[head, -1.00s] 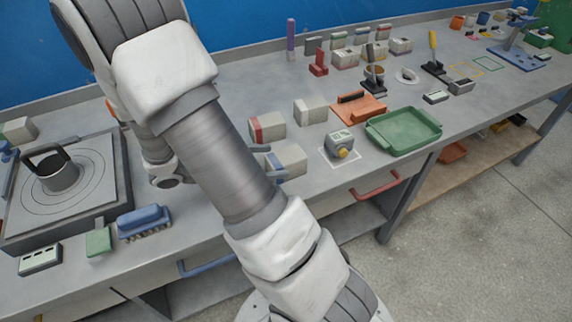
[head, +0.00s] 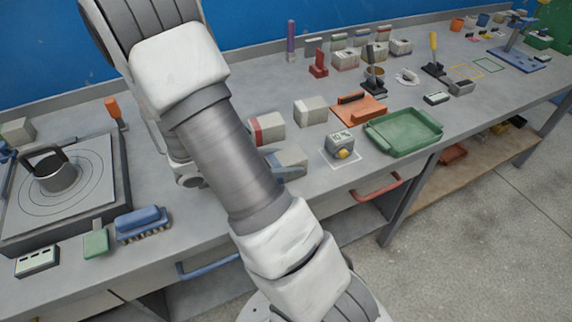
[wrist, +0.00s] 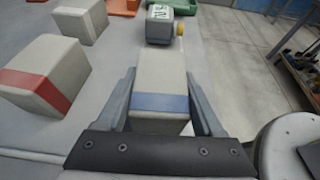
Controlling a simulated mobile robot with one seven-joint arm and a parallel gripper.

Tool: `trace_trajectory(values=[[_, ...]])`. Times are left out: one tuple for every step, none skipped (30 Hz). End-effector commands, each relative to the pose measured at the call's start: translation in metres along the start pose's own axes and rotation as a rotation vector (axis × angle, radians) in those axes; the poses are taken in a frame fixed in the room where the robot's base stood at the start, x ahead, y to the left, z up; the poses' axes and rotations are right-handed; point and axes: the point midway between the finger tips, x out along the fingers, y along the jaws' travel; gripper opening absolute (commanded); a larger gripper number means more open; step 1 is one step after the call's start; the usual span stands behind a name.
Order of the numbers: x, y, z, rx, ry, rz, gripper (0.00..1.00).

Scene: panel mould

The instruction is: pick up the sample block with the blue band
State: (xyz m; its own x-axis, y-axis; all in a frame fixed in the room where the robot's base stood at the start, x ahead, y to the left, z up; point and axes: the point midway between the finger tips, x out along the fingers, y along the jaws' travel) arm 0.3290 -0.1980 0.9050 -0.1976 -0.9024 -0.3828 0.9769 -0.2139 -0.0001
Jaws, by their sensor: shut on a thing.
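The sample block with the blue band (wrist: 160,103) is pale grey and lies between the two fingers of my gripper (wrist: 162,80) in the wrist view. The fingers are shut on its left and right sides. In the head view the block (head: 291,161) shows just right of my forearm, near the bench's front edge. My arm hides part of it and most of my gripper there. I cannot tell whether the block touches the bench. A similar block with a red band (wrist: 52,92) stands to its left in the wrist view, and behind it in the head view (head: 268,129).
A grey device with a yellow knob (head: 340,145) stands just beyond the held block. A plain pale block (head: 311,110), an orange tool (head: 358,109) and a green tray (head: 404,150) are farther off. A turntable plate with a dark pot (head: 55,175) is at left.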

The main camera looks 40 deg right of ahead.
Motion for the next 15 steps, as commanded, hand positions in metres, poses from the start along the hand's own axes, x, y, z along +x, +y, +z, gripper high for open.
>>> trace_trajectory(values=[[-0.0001, 0.0000, 0.0000, 0.000, 0.000, 0.000, 0.24], [-0.0001, 0.0000, 0.0000, 0.000, 0.000, 0.000, 0.19], [-0.0001, 0.0000, 0.0000, 0.000, 0.000, 0.000, 0.12], [-0.0001, 0.0001, 0.0000, 0.000, 0.000, 0.000, 0.06], [-0.0001, 0.0001, 0.0000, 0.000, 0.000, 0.000, 0.01], [-0.0001, 0.0001, 0.0000, 0.000, 0.000, 0.000, 0.00], [-0.0001, 0.0001, 0.0000, 0.000, 0.000, 0.000, 0.00], [-0.0002, 0.0001, 0.0006, 0.001, -0.001, 0.000, 0.00], [-0.0002, 0.0001, 0.0006, 0.001, -0.001, 0.000, 0.00], [-0.0002, 0.0001, 0.0006, 0.001, -0.001, 0.000, 0.00], [-0.0002, 0.0001, 0.0006, 0.001, -0.001, 0.000, 0.00], [-0.0002, 0.0001, 0.0006, 0.001, -0.001, 0.000, 0.00], [-0.0002, 0.0002, 0.0007, 0.001, -0.001, 0.000, 0.00], [-0.0004, 0.0002, 0.0009, 0.001, -0.001, 0.000, 0.00], [-0.0006, 0.0002, 0.0016, 0.001, -0.001, 0.000, 0.00]])
